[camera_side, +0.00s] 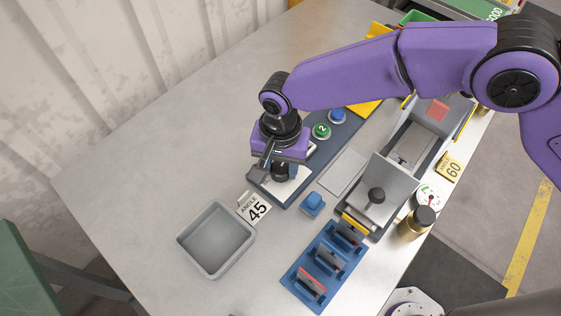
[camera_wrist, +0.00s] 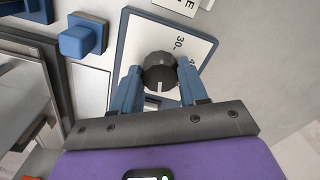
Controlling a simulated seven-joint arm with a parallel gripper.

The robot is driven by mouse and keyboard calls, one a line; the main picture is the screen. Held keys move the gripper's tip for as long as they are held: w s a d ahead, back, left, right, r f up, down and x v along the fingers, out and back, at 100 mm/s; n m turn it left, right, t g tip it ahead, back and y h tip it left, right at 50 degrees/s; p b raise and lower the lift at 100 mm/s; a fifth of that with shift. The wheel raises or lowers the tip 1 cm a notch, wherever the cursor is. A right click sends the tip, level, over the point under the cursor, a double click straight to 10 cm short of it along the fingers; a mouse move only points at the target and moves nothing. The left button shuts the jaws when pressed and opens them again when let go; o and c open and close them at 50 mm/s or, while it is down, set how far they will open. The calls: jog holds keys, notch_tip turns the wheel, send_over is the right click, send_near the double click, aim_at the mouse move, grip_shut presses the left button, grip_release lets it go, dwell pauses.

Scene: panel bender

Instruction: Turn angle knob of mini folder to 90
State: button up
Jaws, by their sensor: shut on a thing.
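The black angle knob (camera_wrist: 160,70) has a white pointer line and sits on a white dial plate (camera_wrist: 138,38) with printed numbers; "30" is readable. In the wrist view the pointer line is toward the gripper's palm, the bottom of the picture. My gripper (camera_wrist: 159,80) has its two blue fingers on either side of the knob and is shut on it. In the side view my gripper (camera_side: 281,170) is down over the dial plate (camera_side: 291,186) at the near end of the dark control panel (camera_side: 350,121). The pointer cannot be read there.
An "ANGLE 45" card (camera_side: 257,208) and a grey bin (camera_side: 216,240) lie left of the panel. A blue block (camera_side: 313,204), a blue rack (camera_side: 294,279), a folder with a grey plate (camera_side: 391,182), a brass cylinder (camera_side: 412,230) and an "ANGLE 60" card (camera_side: 450,167) stand right.

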aim_at(281, 168)
jog(key=o, duration=1.1)
jog(key=shift+c, duration=0.2)
jog(key=shift+r, duration=0.1)
notch_tip(281, 168, up, 17)
jog(key=shift+r, duration=0.15)
